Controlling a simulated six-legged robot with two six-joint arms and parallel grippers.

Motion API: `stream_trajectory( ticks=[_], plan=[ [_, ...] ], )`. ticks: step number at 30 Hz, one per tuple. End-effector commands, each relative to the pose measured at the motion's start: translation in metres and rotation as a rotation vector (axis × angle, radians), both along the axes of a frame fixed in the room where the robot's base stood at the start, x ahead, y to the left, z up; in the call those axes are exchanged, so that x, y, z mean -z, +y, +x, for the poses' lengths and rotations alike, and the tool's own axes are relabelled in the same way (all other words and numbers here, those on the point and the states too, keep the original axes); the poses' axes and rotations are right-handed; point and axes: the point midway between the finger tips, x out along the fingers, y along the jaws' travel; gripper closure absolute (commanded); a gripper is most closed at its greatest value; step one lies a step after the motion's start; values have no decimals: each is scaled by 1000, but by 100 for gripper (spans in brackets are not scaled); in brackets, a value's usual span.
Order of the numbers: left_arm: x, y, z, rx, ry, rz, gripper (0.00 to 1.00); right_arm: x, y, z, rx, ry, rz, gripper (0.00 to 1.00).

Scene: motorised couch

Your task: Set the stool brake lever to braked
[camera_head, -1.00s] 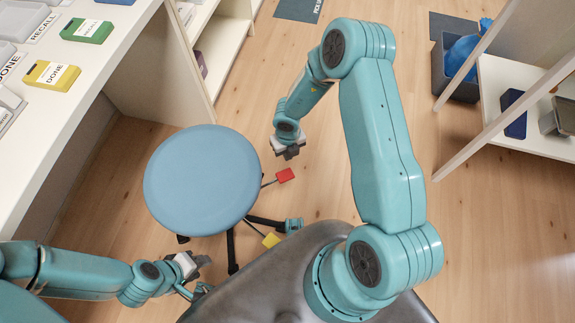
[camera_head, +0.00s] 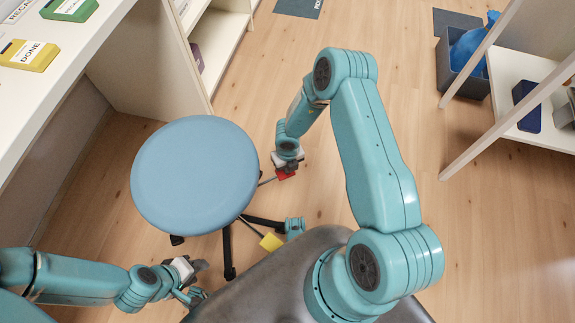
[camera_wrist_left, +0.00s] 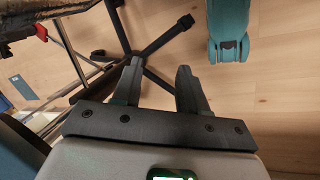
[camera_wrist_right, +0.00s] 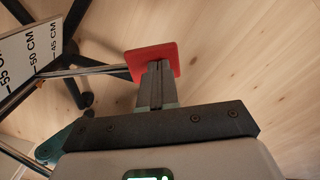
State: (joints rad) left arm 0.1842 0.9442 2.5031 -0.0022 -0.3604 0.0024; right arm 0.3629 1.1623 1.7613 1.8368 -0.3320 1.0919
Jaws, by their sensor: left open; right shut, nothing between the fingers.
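The stool has a round blue seat (camera_head: 195,174) on dark legs. A red paddle (camera_head: 286,175) on a thin rod sticks out from its right side, and a yellow paddle (camera_head: 271,242) on another rod sits lower. I cannot tell from any label which is the brake lever. My right gripper (camera_head: 291,165) is shut and empty at the red paddle. In the right wrist view, its fingertips (camera_wrist_right: 158,66) overlap the red paddle (camera_wrist_right: 150,51); contact is unclear. My left gripper (camera_head: 200,280) is open and empty, low beside the stool; its fingers (camera_wrist_left: 158,68) frame bare floor and stool legs.
A height scale (camera_wrist_right: 32,50) marked in centimetres is on the stool. A white counter (camera_head: 95,60) with a yellow "DONE" block (camera_head: 28,55) stands at left. A shelf (camera_head: 530,110) and a dark bin (camera_head: 465,70) are at right. Wooden floor is clear between.

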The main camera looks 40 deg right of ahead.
Motion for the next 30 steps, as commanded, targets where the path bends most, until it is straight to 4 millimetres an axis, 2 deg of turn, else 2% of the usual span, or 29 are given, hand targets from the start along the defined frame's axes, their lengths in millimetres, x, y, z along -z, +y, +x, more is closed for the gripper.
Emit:
stream_trajectory(
  ticks=[5,8,15,19,22,30],
  plan=[
    [0,0,0,0,0,0,57,0,0,0,0,0,0,100],
    [3,0,1,-2,-2,0,57,7,-1,-1,1,1,0,100],
    [30,5,6,-21,-10,4,57,67,-10,-3,1,2,0,100],
    [42,8,8,-32,-14,6,57,91,-10,-2,1,1,0,100],
    [45,9,10,-36,-17,7,57,99,-9,-2,1,0,0,100],
    [46,9,10,-37,-17,7,57,102,-9,-2,1,0,2,100]
  ],
)
